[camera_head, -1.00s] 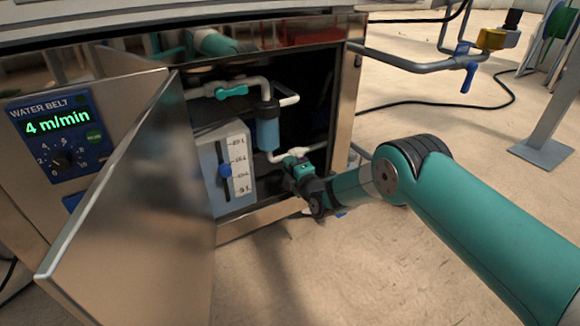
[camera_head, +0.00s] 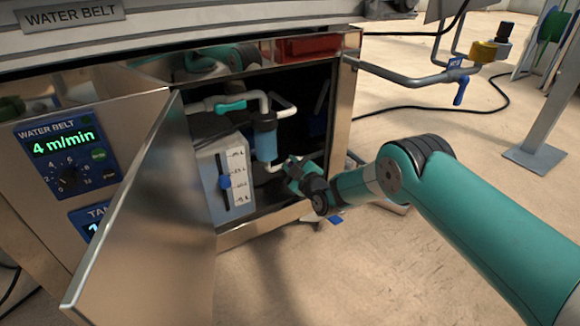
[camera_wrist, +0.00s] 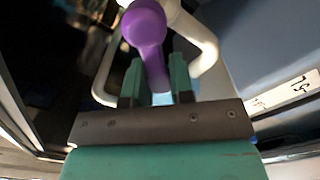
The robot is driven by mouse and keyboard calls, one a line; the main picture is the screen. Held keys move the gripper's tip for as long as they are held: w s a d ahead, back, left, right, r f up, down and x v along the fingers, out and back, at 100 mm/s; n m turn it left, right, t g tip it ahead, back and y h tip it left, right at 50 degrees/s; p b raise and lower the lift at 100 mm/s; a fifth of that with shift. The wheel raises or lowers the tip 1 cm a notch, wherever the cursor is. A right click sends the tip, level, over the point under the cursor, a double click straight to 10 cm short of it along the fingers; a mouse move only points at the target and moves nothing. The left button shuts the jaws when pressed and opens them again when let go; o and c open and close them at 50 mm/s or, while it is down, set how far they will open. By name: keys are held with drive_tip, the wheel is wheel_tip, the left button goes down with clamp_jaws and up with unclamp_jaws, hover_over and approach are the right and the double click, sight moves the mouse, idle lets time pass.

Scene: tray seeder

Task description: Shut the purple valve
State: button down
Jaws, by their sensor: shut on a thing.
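The purple valve's handle (camera_wrist: 145,28) shows in the wrist view, with a rounded knob end and a narrower bar running down between the fingers. My gripper (camera_wrist: 157,80) is shut on that bar, one teal finger on each side. In the head view my gripper (camera_head: 297,168) is inside the open cabinet, just right of and below the blue filter (camera_head: 265,140). The purple handle is hidden there behind my gripper. White pipe (camera_wrist: 207,50) runs behind the handle in the wrist view.
The open steel door (camera_head: 140,215) stands left of the opening. A tank with a white scale (camera_head: 238,178) is left of my gripper. A teal-handled valve (camera_head: 230,106) sits on the upper pipe. A blue-handled valve (camera_head: 461,88) is outside at the right.

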drive_tip(key=m, duration=0.1)
drive_tip(key=d+m, duration=0.1)
drive_tip(key=m, duration=0.1)
drive_tip(key=w+r+m, duration=0.1)
drive_tip(key=shift+d+m+p, duration=0.2)
drive_tip(key=shift+m+p, duration=0.1)
drive_tip(key=shift+w+d+r+m, duration=0.15)
drive_tip(key=shift+d+m, duration=0.1)
drive_tip(key=shift+m, duration=0.45)
drive_tip(key=shift+w+d+m, duration=0.2)
drive_tip(key=shift+m, duration=0.5)
drive_tip(key=shift+w+d+r+m, duration=0.15)
drive_tip(key=shift+d+m, duration=0.1)
drive_tip(key=shift+m, duration=0.45)
drive_tip(key=shift+f, duration=0.1)
drive_tip(key=c, duration=1)
unclamp_jaws()
drive_tip(key=shift+d, duration=0.1)
drive_tip(key=p+v, duration=1.7)
drive_tip(key=shift+s+d, duration=0.15)
